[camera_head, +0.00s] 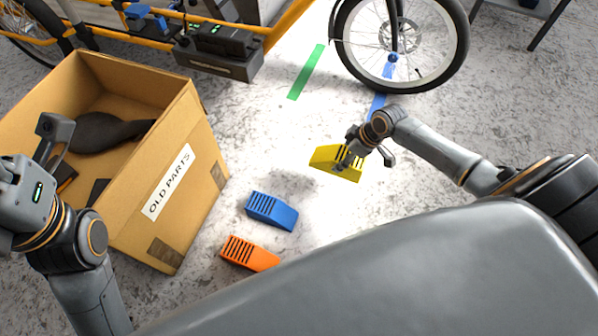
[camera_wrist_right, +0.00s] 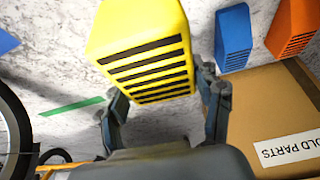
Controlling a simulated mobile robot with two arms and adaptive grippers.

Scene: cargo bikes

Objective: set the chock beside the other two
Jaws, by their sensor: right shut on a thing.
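The yellow chock (camera_head: 335,163) is a ribbed wedge, held above the floor by my right gripper (camera_head: 352,158). In the right wrist view the yellow chock (camera_wrist_right: 140,40) fills the space between the fingers of my right gripper (camera_wrist_right: 162,95). The blue chock (camera_head: 271,211) and the orange chock (camera_head: 250,254) lie on the floor near the box, the orange one nearer to me. They also show at the upper right of the wrist view, blue (camera_wrist_right: 233,38) and orange (camera_wrist_right: 292,28). My left gripper (camera_head: 50,145) is over the box's left side; its fingers are not clear.
A cardboard box (camera_head: 205,150) labelled OLD PARTS holds dark parts. A cargo bike with a front wheel (camera_head: 455,65) and a black battery box (camera_head: 215,62) stands at the back. Green tape (camera_head: 306,72) and blue tape (camera_head: 376,105) mark the floor. Floor right of the blue chock is clear.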

